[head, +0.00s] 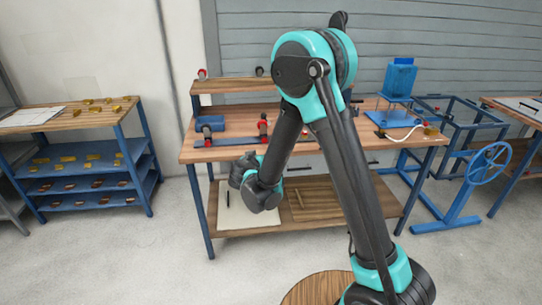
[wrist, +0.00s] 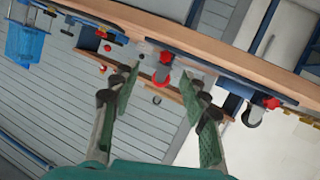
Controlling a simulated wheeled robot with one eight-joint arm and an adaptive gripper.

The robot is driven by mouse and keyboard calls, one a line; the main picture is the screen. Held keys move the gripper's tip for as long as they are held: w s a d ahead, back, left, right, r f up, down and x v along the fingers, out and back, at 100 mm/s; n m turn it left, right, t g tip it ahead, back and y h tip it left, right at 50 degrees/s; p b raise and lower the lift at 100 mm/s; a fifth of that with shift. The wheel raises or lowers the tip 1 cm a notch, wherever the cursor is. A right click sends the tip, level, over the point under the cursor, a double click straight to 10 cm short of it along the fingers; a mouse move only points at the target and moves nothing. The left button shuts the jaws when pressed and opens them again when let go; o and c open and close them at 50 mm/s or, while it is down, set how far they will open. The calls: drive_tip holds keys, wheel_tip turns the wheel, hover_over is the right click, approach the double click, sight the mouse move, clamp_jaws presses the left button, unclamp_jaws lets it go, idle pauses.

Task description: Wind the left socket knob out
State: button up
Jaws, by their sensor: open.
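In the head view, red-knobbed fittings stand on the wooden bench (head: 225,152), one with a red top (head: 263,126) near the middle and a blue block with a red knob (head: 208,141) at the left. The wrist view is tilted over; it shows a red knob (wrist: 165,57) between my fingertips' directions and another red knob (wrist: 272,103) at the right by a dark round part. I cannot tell for sure which is the left socket knob. My gripper (wrist: 163,76) is open and empty, its fingers apart and short of the fittings. In the head view my arm hides the gripper's fingers.
A raised wooden shelf (head: 235,85) runs along the back of the bench. A blue tank (head: 399,78) and a white hose (head: 405,135) are at its right. A blue handwheel stand (head: 480,175) is right of the bench. The floor at the left is clear.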

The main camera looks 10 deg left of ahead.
drive_tip(key=shift+g+h, duration=0.4)
drive_tip(key=shift+g, duration=0.1)
drive_tip(key=shift+d+r, duration=0.15)
drive_tip(key=shift+d, duration=2)
drive_tip(key=s+d+m+g+h, duration=0.15)
drive_tip(key=s+d, duration=0.25)
drive_tip(key=d, duration=0.6)
drive_tip(key=s+d+g, duration=0.3)
drive_tip(key=s+d, duration=0.2)
drive_tip(key=d, duration=0.6)
drive_tip(key=s+d+f+g+y, duration=0.1)
drive_tip(key=s+d+f+g, duration=0.1)
drive_tip(key=s, duration=0.8)
drive_tip(key=s+d+f+g+y, duration=0.2)
drive_tip(key=s+d, duration=0.3)
drive_tip(key=s, duration=0.4)
drive_tip(key=shift+s+d, duration=0.25)
drive_tip(key=shift+s, duration=0.15)
